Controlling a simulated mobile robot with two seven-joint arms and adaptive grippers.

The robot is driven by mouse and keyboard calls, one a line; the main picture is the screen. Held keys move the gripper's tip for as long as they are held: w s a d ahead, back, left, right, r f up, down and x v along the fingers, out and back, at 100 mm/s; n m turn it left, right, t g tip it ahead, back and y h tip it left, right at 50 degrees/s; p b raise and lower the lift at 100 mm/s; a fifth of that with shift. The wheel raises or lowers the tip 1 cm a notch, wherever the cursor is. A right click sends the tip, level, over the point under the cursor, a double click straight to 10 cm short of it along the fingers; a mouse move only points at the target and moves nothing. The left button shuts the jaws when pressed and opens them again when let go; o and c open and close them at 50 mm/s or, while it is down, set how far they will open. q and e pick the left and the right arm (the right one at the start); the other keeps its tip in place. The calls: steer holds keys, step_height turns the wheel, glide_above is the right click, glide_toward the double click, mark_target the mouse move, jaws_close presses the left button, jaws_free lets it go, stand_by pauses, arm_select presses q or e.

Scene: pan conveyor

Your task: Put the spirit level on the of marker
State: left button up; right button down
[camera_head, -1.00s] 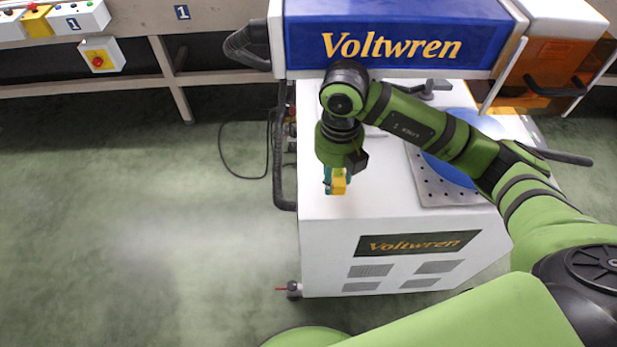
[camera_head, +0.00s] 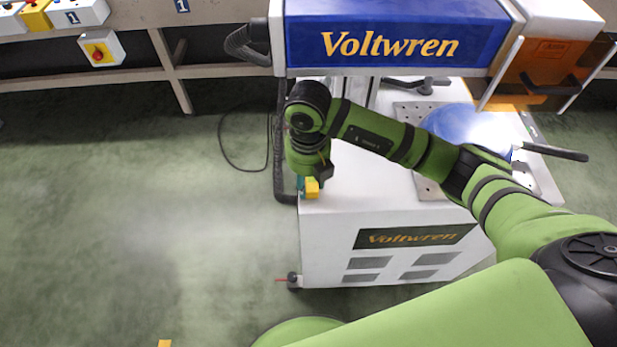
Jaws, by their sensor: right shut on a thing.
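My right gripper (camera_head: 308,184) is at the left edge of the white machine's top, mostly hidden under its own wrist. It is shut on a small yellow and teal thing (camera_head: 312,188), most likely the spirit level, of which only a short end shows. I cannot tell whether this thing touches the machine's top. I cannot make out the marker in this view. My left gripper is not in view.
A blue round pan (camera_head: 447,122) with a dark handle lies on a perforated plate (camera_head: 427,188) on the white machine (camera_head: 330,230). A blue Voltwren housing (camera_head: 390,35) stands behind. A black cable (camera_head: 235,165) lies on the open green floor at left.

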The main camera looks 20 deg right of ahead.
mark_target(308, 180)
steer(key=c, duration=0.8)
jaws_free()
steer(key=shift+o, duration=0.2)
steer(key=shift+r, duration=3.9)
